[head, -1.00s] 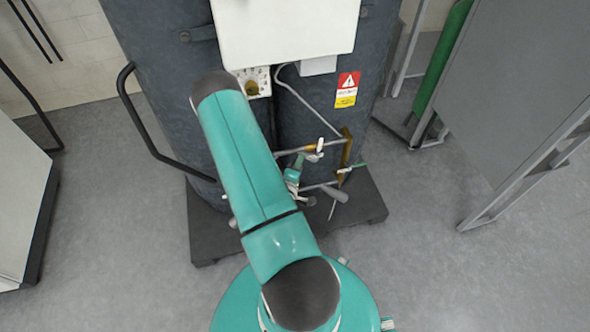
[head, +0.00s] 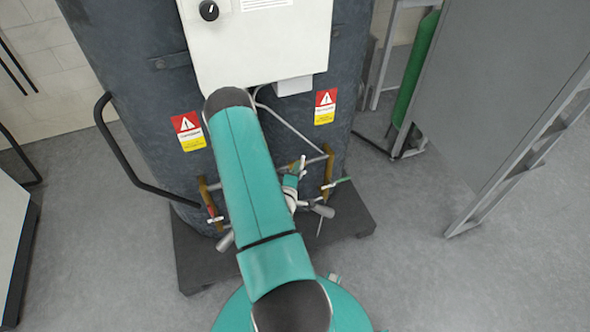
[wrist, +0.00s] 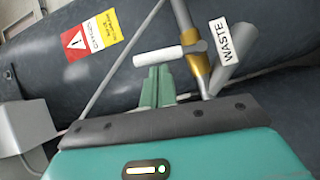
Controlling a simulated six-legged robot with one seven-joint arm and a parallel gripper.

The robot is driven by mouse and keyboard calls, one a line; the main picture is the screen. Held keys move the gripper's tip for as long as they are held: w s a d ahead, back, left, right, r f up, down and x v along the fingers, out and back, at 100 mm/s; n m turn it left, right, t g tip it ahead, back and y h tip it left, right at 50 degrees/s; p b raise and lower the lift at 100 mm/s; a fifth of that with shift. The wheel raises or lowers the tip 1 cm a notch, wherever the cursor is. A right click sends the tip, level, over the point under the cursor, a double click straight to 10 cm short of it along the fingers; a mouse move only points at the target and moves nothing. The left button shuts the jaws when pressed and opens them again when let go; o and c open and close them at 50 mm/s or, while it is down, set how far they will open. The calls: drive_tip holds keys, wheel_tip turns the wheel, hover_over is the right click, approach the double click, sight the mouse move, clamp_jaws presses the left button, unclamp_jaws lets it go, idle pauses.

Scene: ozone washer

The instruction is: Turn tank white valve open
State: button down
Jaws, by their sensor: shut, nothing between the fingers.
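The white valve handle (wrist: 168,54) lies across the upper middle of the wrist view, joined to a brass fitting (wrist: 197,68) on a grey pipe. In the head view the white valve handle (head: 302,165) stands at the low front of the dark tank (head: 130,65). My gripper (wrist: 156,72) is shut, its two green fingers together with nothing between them. Its tips are right at the near side of the handle; I cannot tell whether they touch. In the head view my gripper (head: 292,180) is partly hidden by my arm.
A "WASTE" label (wrist: 232,42) hangs beside the brass fitting. A thin grey pipe (wrist: 118,62) runs left of the handle. A green-handled valve (head: 342,182) sits to the right, a red-handled valve (head: 211,211) to the left. A black rail (head: 130,165) curves out at left.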

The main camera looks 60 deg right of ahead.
drive_tip(key=shift+s+d+r+m+y, duration=0.25)
drive_tip(key=shift+m+y, duration=0.15)
drive_tip(key=shift+m, duration=0.1)
drive_tip(key=shift+s+d+r+m+y, duration=0.15)
drive_tip(key=shift+s+d+m+y, duration=0.4)
drive_tip(key=shift+m, duration=0.35)
drive_tip(key=s+d+f+m+t+y, duration=0.3)
drive_tip(key=s+d+m+t+y, duration=0.1)
drive_tip(key=m+y, duration=0.2)
drive_tip(key=shift+m, duration=0.3)
drive_tip(key=shift+s+d+f+y, duration=0.1)
drive_tip(key=shift+s+f+y, duration=0.05)
drive_tip(key=shift+f+y, duration=0.1)
drive_tip(key=shift+r, duration=0.2)
idle(0.4)
